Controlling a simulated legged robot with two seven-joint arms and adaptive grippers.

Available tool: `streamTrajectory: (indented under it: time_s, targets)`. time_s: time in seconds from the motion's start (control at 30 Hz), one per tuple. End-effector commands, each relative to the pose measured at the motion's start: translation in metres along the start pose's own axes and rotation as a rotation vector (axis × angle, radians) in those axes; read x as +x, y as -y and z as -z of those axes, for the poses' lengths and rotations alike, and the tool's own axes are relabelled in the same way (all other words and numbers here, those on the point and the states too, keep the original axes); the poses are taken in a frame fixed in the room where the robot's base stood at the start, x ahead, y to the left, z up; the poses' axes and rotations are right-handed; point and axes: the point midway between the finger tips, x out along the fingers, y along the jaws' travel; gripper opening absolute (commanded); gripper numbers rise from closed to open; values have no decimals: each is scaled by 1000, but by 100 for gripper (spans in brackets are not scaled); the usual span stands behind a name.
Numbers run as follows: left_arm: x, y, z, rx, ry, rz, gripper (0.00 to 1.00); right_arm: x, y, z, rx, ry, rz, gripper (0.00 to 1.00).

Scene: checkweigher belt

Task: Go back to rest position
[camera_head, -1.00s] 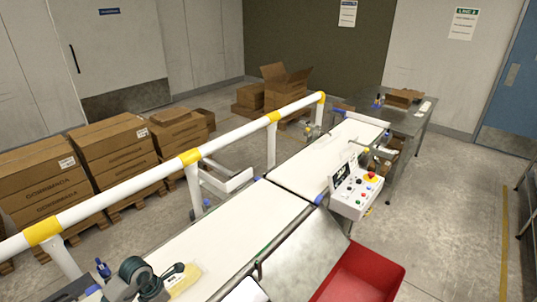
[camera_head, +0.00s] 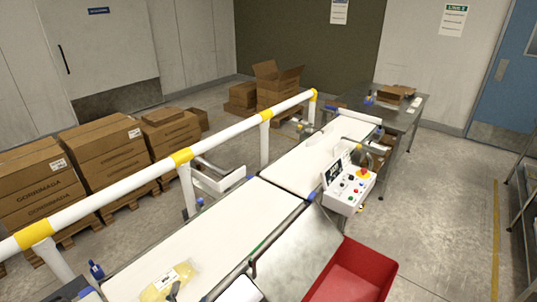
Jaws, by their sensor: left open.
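Only a small dark tip of my left gripper (camera_head: 173,290) shows at the bottom edge of the head view. It appears over the near end of the white belt (camera_head: 190,248), in front of a clear pack with yellow contents (camera_head: 160,282). The pack lies on the belt with a white label on top. The gripper is open, and most of it is cut off by the frame. I cannot tell whether the tip touches the pack. My right gripper is not in view.
A white rail (camera_head: 120,190) with yellow bands runs along the belt's left side. A control box (camera_head: 347,190) and a red bin (camera_head: 352,272) stand at its right. Boxes on pallets (camera_head: 98,155) stand left. A metal table (camera_head: 400,115) is at the far end.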

Motion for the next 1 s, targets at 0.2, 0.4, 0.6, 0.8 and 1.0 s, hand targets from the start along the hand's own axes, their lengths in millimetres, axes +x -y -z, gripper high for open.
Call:
streamTrajectory:
  time_s: [0.2, 0.4, 0.6, 0.8, 1.0]
  targets:
    - [-93, -83, -95, -384, 600, -279, 100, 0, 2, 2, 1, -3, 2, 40]
    - [-171, -132, -114, -537, 905, -480, 100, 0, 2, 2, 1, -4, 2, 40]
    - [-240, -161, -111, -632, 1128, -661, 100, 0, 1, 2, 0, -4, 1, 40]
    - [-236, -212, -147, -628, 1170, -692, 100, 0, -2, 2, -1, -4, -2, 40]
    - [-238, -275, -196, -617, 1196, -711, 100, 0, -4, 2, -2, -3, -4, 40]
